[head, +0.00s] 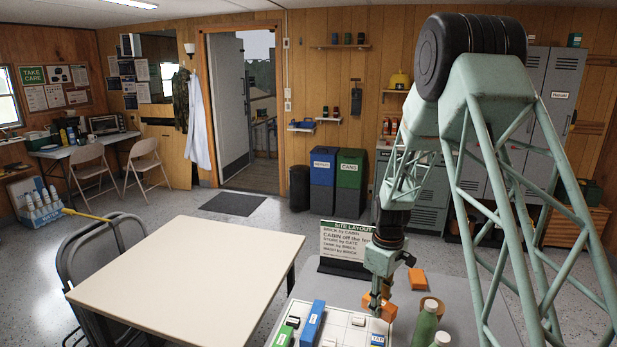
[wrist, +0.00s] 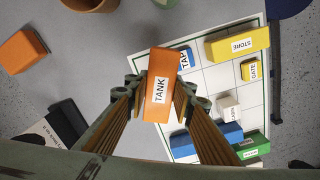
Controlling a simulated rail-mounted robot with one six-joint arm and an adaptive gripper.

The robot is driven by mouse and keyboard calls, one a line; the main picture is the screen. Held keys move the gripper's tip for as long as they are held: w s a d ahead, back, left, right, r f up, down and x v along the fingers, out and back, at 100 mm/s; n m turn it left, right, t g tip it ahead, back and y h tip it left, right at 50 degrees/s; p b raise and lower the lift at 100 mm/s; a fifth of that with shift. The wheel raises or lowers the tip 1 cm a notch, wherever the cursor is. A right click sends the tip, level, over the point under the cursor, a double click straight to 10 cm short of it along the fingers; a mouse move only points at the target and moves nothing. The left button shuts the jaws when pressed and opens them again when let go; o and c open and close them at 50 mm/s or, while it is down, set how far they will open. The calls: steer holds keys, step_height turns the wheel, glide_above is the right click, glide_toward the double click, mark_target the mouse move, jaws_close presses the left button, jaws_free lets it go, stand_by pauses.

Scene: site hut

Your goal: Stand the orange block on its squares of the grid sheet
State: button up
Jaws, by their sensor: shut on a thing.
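My gripper (head: 377,303) is shut on an orange block (head: 390,311) at the far right edge of the grid sheet (head: 338,324). In the wrist view the block (wrist: 160,62) is labelled TANK and sits between the fingers of my gripper (wrist: 160,92). It overlaps the left edge of the sheet (wrist: 202,80) there, beside the blue TAP piece (wrist: 185,59). The block's underside is hidden, so I cannot tell its height above the sheet. A second orange block (head: 417,278) lies apart on the grey table; it also shows in the wrist view (wrist: 22,50).
The sheet bears a yellow STORE block (wrist: 238,42), a yellow GATE piece (wrist: 249,70), a long blue block (head: 312,322) and a green block (head: 283,338). A SITE LAYOUT sign (head: 346,243) stands behind. A green bottle (head: 424,327) and an orange-brown pot (head: 433,301) stand at right.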

steer(key=r+m, duration=0.1)
steer(key=m, duration=0.1)
steer(key=r+m, duration=0.1)
steer(key=m, duration=0.1)
steer(key=shift+s+a+r+m, duration=0.15)
steer(key=shift+s+a+m, duration=0.05)
steer(key=shift+a+m, duration=0.15)
steer(key=shift+s+a+r+m, duration=0.2)
steer(key=shift+r+m, duration=0.35)
steer(key=shift+m, duration=0.65)
steer(key=shift+s+a+r+m, duration=0.15)
steer(key=shift+r+m, duration=0.35)
steer(key=shift+m, duration=0.65)
